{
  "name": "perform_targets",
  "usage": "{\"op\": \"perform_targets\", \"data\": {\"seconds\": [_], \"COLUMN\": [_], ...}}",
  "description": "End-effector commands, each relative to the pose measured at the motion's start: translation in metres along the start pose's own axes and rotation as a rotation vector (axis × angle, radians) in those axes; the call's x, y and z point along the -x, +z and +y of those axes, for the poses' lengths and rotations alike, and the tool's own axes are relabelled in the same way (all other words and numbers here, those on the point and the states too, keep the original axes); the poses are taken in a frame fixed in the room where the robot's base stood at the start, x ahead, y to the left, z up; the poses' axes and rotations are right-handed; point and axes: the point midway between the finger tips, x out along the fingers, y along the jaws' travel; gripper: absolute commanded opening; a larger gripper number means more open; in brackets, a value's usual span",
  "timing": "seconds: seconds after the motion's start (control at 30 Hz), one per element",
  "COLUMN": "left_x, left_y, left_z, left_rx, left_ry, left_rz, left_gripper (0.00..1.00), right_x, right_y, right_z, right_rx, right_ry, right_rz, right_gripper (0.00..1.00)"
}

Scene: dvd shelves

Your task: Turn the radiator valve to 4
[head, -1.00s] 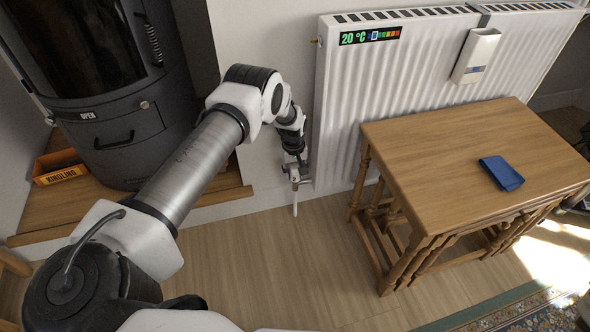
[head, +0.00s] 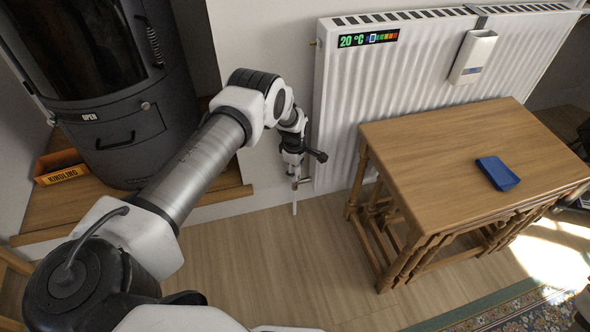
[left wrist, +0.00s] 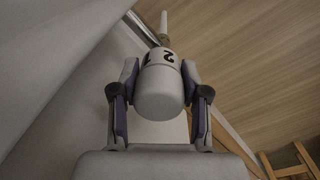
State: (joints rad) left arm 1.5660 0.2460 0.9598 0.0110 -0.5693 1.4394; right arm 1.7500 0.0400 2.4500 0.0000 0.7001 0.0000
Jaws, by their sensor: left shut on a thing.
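The white radiator valve (left wrist: 160,95) is in the left wrist view, with a dark "2" and part of another mark on its far side. My left gripper (left wrist: 159,88) is shut on it, one finger on each side. In the head view my left gripper (head: 296,180) is low at the radiator's left edge and hides most of the valve. A white pipe (head: 294,208) shows below it. The white radiator (head: 340,130) stands against the wall. I cannot read which number the valve is set to. My right gripper is not in view.
A wooden nest of tables (head: 440,150) stands close in front of the radiator, with a blue tray-like object (head: 497,173) on top. A dark stove (head: 115,130) and a kindling box (head: 60,170) are at left. The wooden floor below the valve is clear.

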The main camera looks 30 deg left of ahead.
Motion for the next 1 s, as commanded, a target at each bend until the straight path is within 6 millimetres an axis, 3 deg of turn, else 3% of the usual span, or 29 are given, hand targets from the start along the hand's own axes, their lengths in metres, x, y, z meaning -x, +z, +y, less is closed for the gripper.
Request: {"op": "perform_targets", "data": {"seconds": [0.7,0.73,0.8,1.0], "left_x": [-0.0005,-0.0005,-0.0005,-0.0002], "left_y": [0.0006,0.0006,0.0006,0.0002], "left_z": [0.0005,0.0005,0.0005,0.0005], "left_rx": [0.095,0.094,0.094,0.094], "left_ry": [0.001,0.001,0.001,0.001], "left_rz": [0.004,0.004,0.004,0.004], "left_gripper": [0.11,0.49,0.71,0.71], "right_x": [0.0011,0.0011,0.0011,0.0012], "right_y": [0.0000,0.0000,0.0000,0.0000], "right_z": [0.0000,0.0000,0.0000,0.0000], "right_rx": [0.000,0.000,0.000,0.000], "right_ry": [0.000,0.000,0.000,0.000], "right_rz": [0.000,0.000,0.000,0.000], "right_gripper": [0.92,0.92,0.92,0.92]}}
